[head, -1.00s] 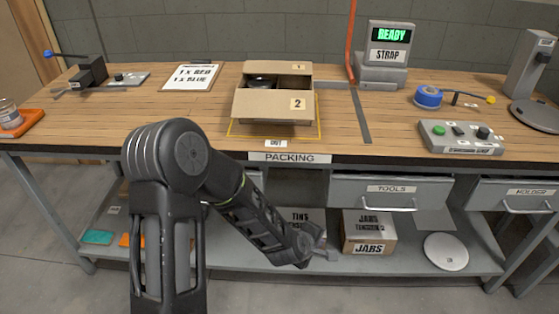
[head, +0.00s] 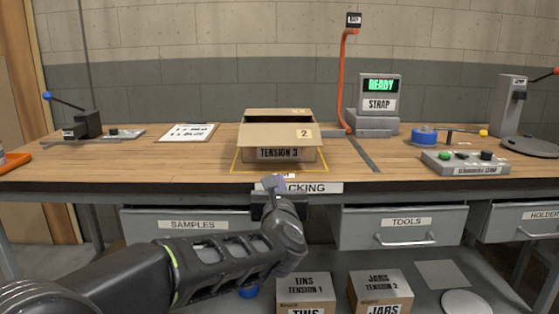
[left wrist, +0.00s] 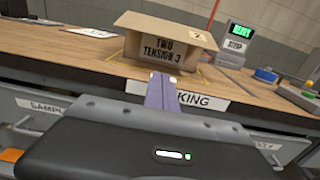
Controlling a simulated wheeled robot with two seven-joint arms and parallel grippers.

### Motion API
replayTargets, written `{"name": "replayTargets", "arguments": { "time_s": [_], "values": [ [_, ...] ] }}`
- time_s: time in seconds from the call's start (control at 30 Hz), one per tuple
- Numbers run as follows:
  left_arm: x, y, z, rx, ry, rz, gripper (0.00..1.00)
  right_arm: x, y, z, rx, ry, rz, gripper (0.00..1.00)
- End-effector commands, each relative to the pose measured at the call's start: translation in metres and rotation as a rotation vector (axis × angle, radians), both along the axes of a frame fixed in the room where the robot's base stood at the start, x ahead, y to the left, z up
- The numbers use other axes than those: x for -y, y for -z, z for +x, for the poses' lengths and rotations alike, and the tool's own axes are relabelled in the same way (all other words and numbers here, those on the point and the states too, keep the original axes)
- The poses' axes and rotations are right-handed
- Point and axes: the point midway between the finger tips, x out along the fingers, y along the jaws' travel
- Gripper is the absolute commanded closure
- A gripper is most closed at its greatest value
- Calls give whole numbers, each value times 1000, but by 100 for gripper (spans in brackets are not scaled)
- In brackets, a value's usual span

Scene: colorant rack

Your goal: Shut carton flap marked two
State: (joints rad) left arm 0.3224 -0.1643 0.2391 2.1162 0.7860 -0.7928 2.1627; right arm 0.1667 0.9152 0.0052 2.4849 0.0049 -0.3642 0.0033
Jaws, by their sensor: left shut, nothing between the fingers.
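An open cardboard carton (head: 240,154) stands on the packing bench. Its near flap, marked 2 (head: 275,137), slopes out toward me over the lettered front; the flap also shows in the left wrist view (left wrist: 160,26). The far flap (head: 278,115) is open at the back, with a dark gap between the two flaps. My left gripper (head: 272,183) is shut and empty, in front of the bench's front edge and below the carton. Its fingers (left wrist: 162,88) point toward the carton front in the left wrist view, apart from the flap. My right gripper is not in view.
The strap machine (head: 378,105) and an orange post (head: 344,80) stand right of the carton. A button box (head: 465,163) is at the front right, and a clipboard (head: 188,132) lies to the left. The bench edge and drawers are close to my left arm.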

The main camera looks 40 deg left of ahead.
Motion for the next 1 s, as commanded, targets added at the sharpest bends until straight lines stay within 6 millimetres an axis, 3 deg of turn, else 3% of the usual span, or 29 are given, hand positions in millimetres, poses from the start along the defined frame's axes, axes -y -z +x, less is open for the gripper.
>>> {"name": "replayTargets", "arguments": {
  "time_s": [0.37, 0.73, 0.8, 1.0],
  "values": [
    [-18, 2, 23, -4, 0, 1, 100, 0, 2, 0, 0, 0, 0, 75],
    [-62, 1, 82, -4, 0, -1, 100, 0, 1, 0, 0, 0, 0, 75],
    [-58, -16, 77, 1, 2, 2, 100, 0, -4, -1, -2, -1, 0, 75],
    [-53, -35, 70, -1, 1, 2, 100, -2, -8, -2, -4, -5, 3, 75]
  ]
}}
